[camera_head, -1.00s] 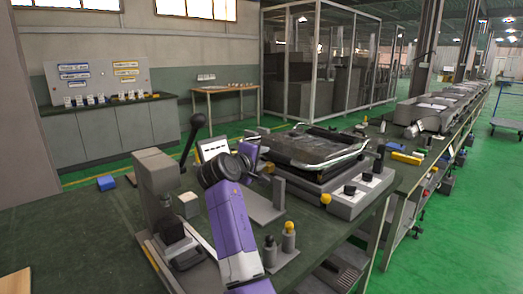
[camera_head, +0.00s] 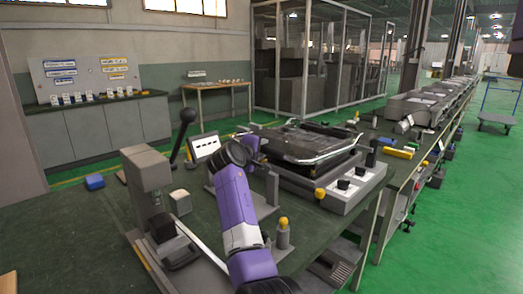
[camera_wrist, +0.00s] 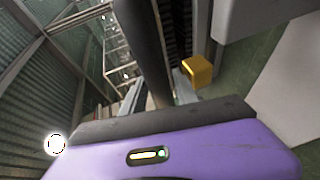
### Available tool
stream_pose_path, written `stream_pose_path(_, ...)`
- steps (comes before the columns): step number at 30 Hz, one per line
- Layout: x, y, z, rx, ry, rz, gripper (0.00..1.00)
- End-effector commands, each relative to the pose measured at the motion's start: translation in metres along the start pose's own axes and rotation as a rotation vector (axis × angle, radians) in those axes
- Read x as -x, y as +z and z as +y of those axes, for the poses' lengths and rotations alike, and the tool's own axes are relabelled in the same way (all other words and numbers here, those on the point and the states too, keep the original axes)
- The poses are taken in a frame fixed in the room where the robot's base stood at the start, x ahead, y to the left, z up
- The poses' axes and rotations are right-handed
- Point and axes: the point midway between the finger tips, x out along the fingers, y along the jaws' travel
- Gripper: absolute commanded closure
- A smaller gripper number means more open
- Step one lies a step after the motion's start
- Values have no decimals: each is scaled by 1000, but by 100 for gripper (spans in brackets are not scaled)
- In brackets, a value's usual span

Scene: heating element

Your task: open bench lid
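The bench unit with a dark, flat lid (camera_head: 305,143) stands on the green workbench right of centre in the head view. The lid lies roughly level and looks closed. Its grey base carries black knobs and a yellow knob at the front. My purple arm reaches up from the bottom, and its far end is near the unit's left side; the arm hides my gripper there. The wrist view shows my purple wrist housing and a dark edge, with a dark bar (camera_wrist: 148,50) and a yellow block (camera_wrist: 197,70) beyond.
A grey press with a black-knobbed lever (camera_head: 187,116) stands left of my arm. A small white panel (camera_head: 205,146) and a yellow-topped post (camera_head: 283,232) stand close to the arm. A blue block (camera_head: 95,182) lies at left.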

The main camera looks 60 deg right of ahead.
Motion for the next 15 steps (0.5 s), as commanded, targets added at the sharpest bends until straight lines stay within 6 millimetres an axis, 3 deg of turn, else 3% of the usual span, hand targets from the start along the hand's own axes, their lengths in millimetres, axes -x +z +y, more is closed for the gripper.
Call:
stream_pose_path(2, 0, 0, 0, 0, 0, 0, 64)
stream_pose_path(8, 0, 0, 0, 0, 0, 0, 100)
stream_pose_path(15, 0, 0, 0, 0, 0, 0, 100)
